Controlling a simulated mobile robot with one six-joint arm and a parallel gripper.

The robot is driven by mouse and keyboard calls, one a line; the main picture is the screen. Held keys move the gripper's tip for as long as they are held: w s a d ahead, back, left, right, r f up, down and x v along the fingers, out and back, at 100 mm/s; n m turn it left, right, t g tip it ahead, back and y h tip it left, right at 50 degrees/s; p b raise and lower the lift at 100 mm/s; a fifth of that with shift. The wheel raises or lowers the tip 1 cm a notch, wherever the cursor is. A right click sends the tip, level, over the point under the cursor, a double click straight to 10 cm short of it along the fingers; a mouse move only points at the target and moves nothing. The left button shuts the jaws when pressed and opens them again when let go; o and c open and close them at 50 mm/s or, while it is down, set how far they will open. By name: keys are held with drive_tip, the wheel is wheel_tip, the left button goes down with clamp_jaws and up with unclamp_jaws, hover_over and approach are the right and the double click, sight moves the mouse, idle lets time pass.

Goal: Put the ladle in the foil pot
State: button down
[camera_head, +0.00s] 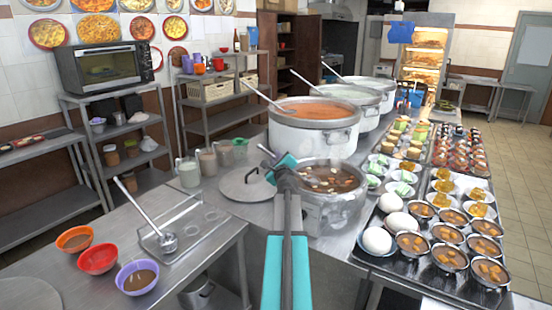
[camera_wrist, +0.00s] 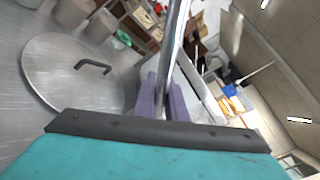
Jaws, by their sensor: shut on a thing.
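My gripper (camera_head: 283,168) is shut on the metal handle of a ladle (camera_wrist: 177,40). The handle stands between the purple fingers in the wrist view (camera_wrist: 165,105). In the head view only a short bit of this handle (camera_head: 265,150) shows past the gripper; its bowl is hidden. A silvery pot (camera_head: 325,214) of brown soup, which looks like the foil pot, stands just right of and beyond my gripper. I cannot tell whether the ladle is over it.
A round lid (camera_head: 240,186) lies left of the silvery pot. Larger pots with ladles, the nearest holding orange congee (camera_head: 312,132), stand behind. Trays of bowls and eggs (camera_head: 376,241) crowd the right. Coloured bowls (camera_head: 97,259) sit on the left table.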

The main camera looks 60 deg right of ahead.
drive_tip(key=shift+f, duration=0.15)
drive_tip(key=c, duration=1.7)
unclamp_jaws()
drive_tip(key=shift+a, duration=0.1)
drive_tip(key=shift+b+v, duration=0.8)
drive_tip(key=shift+v, duration=6.05)
